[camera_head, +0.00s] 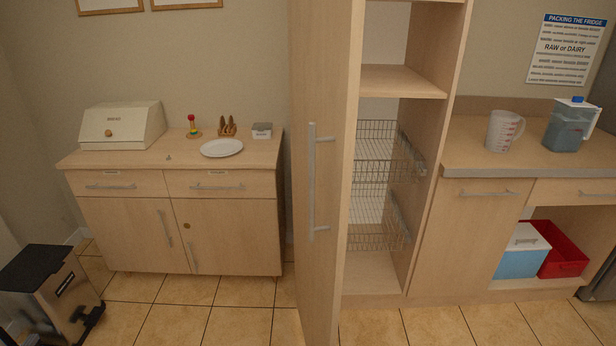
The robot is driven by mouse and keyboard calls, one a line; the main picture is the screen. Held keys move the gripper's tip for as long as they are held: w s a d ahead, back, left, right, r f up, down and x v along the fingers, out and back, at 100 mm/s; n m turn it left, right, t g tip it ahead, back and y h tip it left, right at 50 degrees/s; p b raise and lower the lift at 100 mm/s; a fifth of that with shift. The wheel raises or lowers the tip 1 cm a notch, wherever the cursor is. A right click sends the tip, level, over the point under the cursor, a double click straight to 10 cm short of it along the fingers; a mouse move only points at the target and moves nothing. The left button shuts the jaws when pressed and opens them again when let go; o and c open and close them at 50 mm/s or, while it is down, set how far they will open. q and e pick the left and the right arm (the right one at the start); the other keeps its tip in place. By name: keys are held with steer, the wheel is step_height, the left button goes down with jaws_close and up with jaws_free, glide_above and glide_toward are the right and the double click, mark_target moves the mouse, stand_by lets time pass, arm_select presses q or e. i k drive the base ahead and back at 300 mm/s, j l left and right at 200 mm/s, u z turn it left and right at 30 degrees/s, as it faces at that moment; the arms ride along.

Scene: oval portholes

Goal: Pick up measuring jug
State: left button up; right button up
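The measuring jug (504,130) is clear with red markings and a handle on its right side. It stands upright on the grey-edged worktop at the right, near the tall cupboard. It looks empty.
A water filter jug (568,128) stands right of the measuring jug. The tall cupboard's door (328,190) stands open, showing wire baskets (376,170). Below the worktop are a blue box (522,254) and a red crate (560,262). A bin (48,290) stands front left. The central floor is clear.

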mark_target(502, 126)
steer(key=i+l, duration=0.1)
steer(key=l, duration=0.35)
steer(key=i+l, duration=0.15)
steer(key=l, duration=0.3)
steer(key=i+l, duration=0.1)
steer(key=l, duration=0.35)
steer(key=i+l, duration=0.1)
steer(key=l, duration=0.35)
steer(key=i+l, duration=0.15)
steer(key=l, duration=0.3)
steer(key=i+l, duration=0.1)
steer(key=l, duration=0.3)
steer(key=u, duration=0.05)
